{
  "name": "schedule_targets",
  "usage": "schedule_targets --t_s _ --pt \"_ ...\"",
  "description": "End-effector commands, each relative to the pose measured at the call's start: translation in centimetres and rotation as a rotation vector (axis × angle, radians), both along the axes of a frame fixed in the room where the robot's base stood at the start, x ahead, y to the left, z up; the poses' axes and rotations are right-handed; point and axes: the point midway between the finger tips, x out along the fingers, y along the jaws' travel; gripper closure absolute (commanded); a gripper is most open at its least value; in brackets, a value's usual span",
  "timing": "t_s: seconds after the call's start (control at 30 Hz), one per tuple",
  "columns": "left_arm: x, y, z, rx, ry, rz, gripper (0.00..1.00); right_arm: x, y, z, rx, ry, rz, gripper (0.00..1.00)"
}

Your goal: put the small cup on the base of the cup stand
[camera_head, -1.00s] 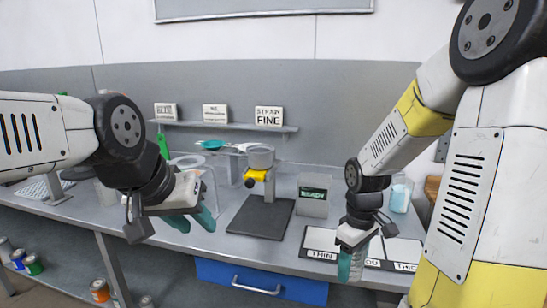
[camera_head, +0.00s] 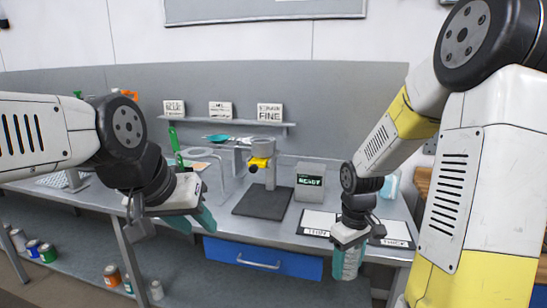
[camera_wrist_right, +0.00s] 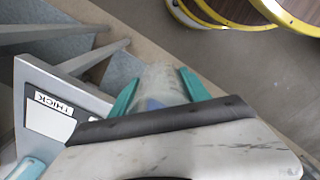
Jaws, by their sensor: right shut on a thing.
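A small clear cup (camera_head: 346,266) is between the teal fingers of my right gripper (camera_head: 349,258). It also shows in the right wrist view (camera_wrist_right: 161,82), where the fingers (camera_wrist_right: 158,92) are shut on it. The gripper is in front of the bench's front edge, right of the cup stand. The cup stand has a flat dark base (camera_head: 263,203) with nothing on it, a post with a yellow clamp (camera_head: 259,163), and a grey cup (camera_head: 263,147) at its top. My left gripper (camera_head: 194,222) is open and empty at the bench front, left of the base.
A box reading READY (camera_head: 309,182) stands right of the stand. Cards (camera_head: 316,224) reading THIN and THICK lie at the bench's front right. A shelf with signs (camera_head: 269,112) is behind. A blue drawer (camera_head: 262,257) is under the bench. Several small cans (camera_head: 47,252) are on the lower shelf.

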Motion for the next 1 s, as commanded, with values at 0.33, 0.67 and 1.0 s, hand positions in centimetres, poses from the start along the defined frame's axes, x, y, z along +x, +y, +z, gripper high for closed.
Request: schedule_targets --t_s 0.33,0.67,1.0 --pt "0.0 0.0 0.0 0.000 0.000 0.000 0.64 4.4 1.7 -3.5 0.003 0.005 -0.273 0.83" --pt "0.0 0.0 0.0 0.000 0.000 0.000 0.64 8.0 3.2 -7.2 -0.004 0.003 -0.537 0.83" --pt "0.0 0.0 0.0 0.000 0.000 0.000 0.64 8.2 3.4 -7.4 -0.005 0.001 -0.554 0.83"
